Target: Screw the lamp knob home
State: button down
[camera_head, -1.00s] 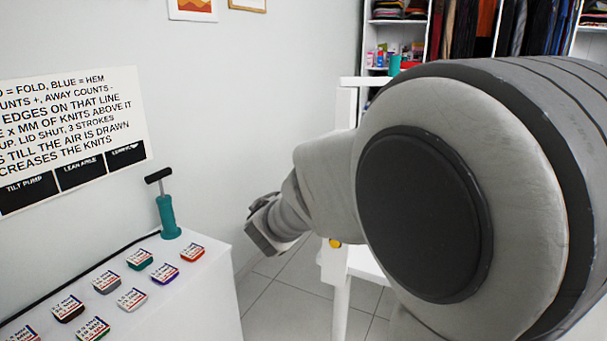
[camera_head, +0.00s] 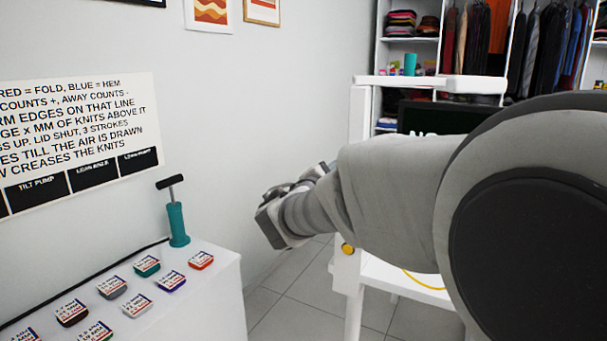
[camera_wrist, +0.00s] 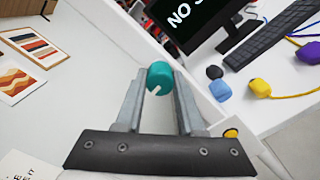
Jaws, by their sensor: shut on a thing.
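A short teal knob (camera_wrist: 160,74) with a white mark on its side sits between the fingertips of my gripper in the wrist view. My gripper (camera_wrist: 159,82) is shut on it. In the head view my gripper (camera_head: 270,213) is small, left of the white stand, and the knob cannot be made out there. I cannot tell whether the knob touches anything beyond the fingers. No lamp can be made out clearly in either view.
A white stand (camera_head: 357,140) with a yellow knob (camera_head: 347,249) is right of my gripper. A teal pump (camera_head: 177,223) and several labelled blocks stand on the white cabinet (camera_head: 222,290). A monitor (camera_wrist: 205,22) is beyond.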

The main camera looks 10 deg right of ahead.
dwell(0.3)
jog(key=shift+c, duration=2.2)
grip_release()
jog(key=shift+c, duration=0.4)
